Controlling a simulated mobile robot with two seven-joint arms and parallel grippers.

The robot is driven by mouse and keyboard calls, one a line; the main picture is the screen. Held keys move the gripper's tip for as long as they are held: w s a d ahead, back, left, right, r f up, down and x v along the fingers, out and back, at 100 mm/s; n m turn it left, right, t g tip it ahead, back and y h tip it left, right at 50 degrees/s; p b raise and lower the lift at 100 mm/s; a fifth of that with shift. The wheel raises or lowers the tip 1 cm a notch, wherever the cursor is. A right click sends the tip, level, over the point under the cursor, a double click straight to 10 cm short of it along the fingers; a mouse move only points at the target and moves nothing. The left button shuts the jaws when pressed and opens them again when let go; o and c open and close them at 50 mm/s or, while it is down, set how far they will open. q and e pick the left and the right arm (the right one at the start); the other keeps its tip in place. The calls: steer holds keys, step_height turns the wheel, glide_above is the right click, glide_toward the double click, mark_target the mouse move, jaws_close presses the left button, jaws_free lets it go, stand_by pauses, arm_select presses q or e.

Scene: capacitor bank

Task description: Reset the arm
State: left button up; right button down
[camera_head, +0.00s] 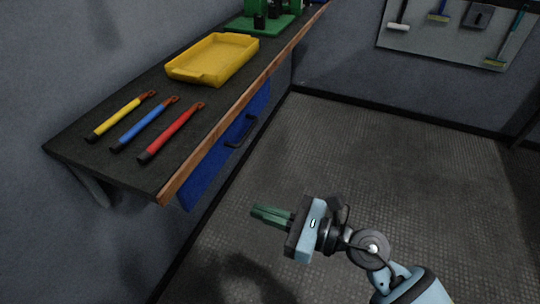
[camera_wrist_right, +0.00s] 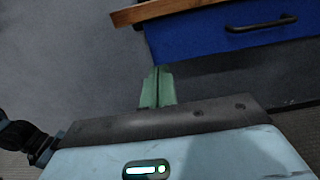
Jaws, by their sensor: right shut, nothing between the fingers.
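My right gripper (camera_head: 268,216) has green fingers and a light blue body. It hangs over the open floor, below and to the right of the workbench, apart from it. Its fingers are closed together with nothing between them, and they also show shut in the right wrist view (camera_wrist_right: 157,86). My left gripper is in neither view.
A dark workbench (camera_head: 75,146) with a wooden front edge runs along the left wall. Yellow, blue and red-handled tools (camera_head: 172,130) and a yellow tray (camera_head: 176,75) lie on it. A blue drawer (camera_wrist_right: 200,40) with a dark handle is under it. The floor (camera_head: 400,170) is clear.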

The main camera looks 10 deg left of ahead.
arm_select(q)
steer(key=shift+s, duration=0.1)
